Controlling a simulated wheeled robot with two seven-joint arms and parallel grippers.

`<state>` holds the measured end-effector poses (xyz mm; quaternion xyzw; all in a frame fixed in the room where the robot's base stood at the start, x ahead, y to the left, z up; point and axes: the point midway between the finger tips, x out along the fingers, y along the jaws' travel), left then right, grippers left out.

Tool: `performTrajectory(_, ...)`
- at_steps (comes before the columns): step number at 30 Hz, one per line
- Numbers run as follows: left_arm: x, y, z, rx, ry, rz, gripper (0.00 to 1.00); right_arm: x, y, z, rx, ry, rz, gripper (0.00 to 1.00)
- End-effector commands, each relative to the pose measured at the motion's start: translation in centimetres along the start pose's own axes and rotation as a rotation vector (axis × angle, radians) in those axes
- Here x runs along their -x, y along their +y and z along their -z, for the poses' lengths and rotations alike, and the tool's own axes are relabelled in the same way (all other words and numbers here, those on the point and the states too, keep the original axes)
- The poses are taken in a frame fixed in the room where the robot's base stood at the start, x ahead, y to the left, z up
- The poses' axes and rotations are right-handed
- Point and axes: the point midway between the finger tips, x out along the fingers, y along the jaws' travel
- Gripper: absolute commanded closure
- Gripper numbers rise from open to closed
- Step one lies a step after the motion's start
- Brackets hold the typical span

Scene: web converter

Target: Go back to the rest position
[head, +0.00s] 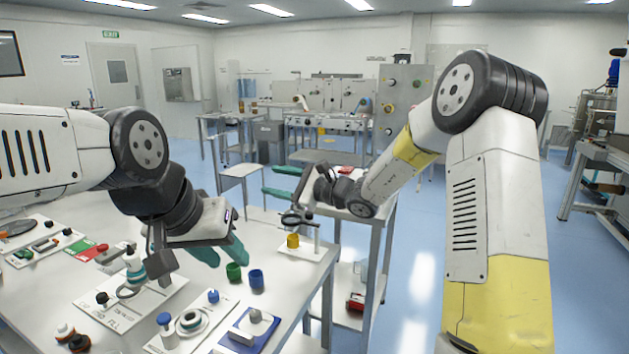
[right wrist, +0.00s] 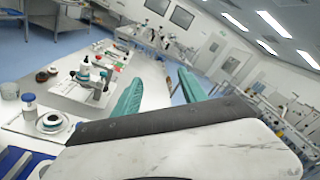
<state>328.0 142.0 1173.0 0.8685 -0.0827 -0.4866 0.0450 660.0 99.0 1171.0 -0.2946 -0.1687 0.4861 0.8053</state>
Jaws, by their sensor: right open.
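My left gripper (head: 229,264) hangs over the white table (head: 100,247) with its two teal fingers apart. I see nothing held between them. Its tips are close to a green cup (head: 233,271) and a blue cup (head: 256,278); I cannot tell how high above the table they are. My right gripper (head: 266,180) is beyond the table's far right corner, pointing left, with its teal fingers spread and empty. The right wrist view shows the same open fingers (right wrist: 158,78) with a clear gap between them. The left gripper is not clearly seen in the right wrist view.
A blue tray (head: 225,346), a tape roll (head: 190,321) and a blue-capped bottle (head: 166,333) are at the front. Blue floor (head: 400,260) is open right of the table.

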Motion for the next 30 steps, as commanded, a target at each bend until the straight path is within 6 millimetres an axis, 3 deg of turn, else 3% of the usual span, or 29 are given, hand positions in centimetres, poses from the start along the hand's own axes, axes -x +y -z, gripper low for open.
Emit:
performTrajectory(1,0.0,0.0,0.0,0.000,0.000,0.000,0.64,0.9,0.8,-2.4,0.079,-0.007,-0.063,0.50)
performTrajectory(6,0.0,0.0,0.0,0.000,0.000,0.000,0.64,4.8,4.7,-7.6,0.322,-0.001,-0.283,0.50)
performTrajectory(12,0.0,0.0,0.0,0.000,0.000,0.000,0.64,11.0,9.1,-11.1,0.608,0.049,-0.521,0.50)
performTrajectory(21,0.0,0.0,0.0,0.000,0.000,0.000,0.64,22.1,13.4,-12.3,1.027,0.204,-0.835,0.50)
performTrajectory(30,0.0,0.0,0.0,0.000,0.000,0.000,0.64,32.8,14.4,-11.6,1.392,0.419,-1.077,0.50)
